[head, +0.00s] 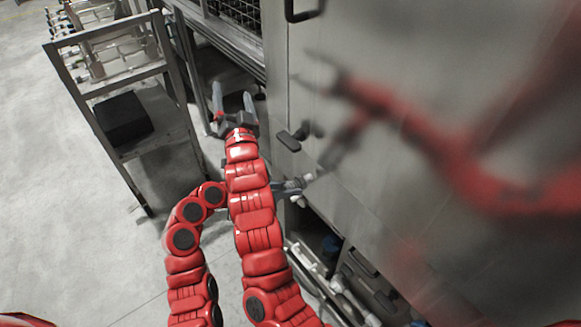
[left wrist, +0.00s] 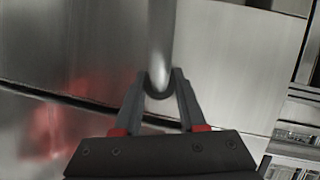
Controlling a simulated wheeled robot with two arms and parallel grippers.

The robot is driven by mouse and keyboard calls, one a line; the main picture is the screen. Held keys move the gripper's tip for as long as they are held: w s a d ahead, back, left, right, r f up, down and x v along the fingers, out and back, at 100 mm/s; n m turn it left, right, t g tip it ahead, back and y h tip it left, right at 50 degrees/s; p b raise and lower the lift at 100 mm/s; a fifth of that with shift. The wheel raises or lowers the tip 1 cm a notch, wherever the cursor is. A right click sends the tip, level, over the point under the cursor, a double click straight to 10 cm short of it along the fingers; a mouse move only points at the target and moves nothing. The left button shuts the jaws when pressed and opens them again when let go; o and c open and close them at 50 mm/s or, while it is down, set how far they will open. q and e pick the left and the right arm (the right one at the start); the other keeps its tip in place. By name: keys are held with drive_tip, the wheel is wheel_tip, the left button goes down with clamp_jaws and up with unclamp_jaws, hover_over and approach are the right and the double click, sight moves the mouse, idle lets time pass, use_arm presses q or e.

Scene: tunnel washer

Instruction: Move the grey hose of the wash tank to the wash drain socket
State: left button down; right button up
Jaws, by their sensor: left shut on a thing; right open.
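My left gripper (head: 303,184) is beside the large steel panel, partly behind my right arm in the head view. In the left wrist view, my left gripper (left wrist: 160,90) is shut on a smooth grey tube with a rounded end, which looks like the grey hose (left wrist: 160,40). The tube runs up out of that view. In the head view the held part is too small to make out. My right gripper (head: 233,103) is open, its fingers apart near the lower frame of the machine. I cannot pick out the wash drain socket.
The steel panel (head: 400,80) fills the right side and mirrors my red arms. A black handle (head: 290,141) sticks out from it. Pipes and fittings (head: 335,285) lie in an opening below. A metal rack (head: 110,75) holding a black box (head: 122,118) stands left. Floor further left is clear.

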wheel_tip(320, 180, down, 4)
drive_tip(key=m+g+h, duration=0.2)
drive_tip(key=g+h, duration=0.1)
drive_tip(key=g, duration=0.2)
drive_tip(key=m+g+h, duration=0.4)
drive_tip(key=m+g, duration=0.2)
drive_tip(key=g, duration=0.4)
approach(298, 181)
drive_tip(key=x, duration=0.9)
drive_tip(key=shift+d, duration=0.1)
drive_tip(key=shift+w+f, duration=0.3)
drive_tip(key=shift+f, duration=0.3)
drive_tip(key=shift+c, duration=0.2)
drive_tip(key=c, duration=1.2)
drive_tip(key=o, duration=1.2)
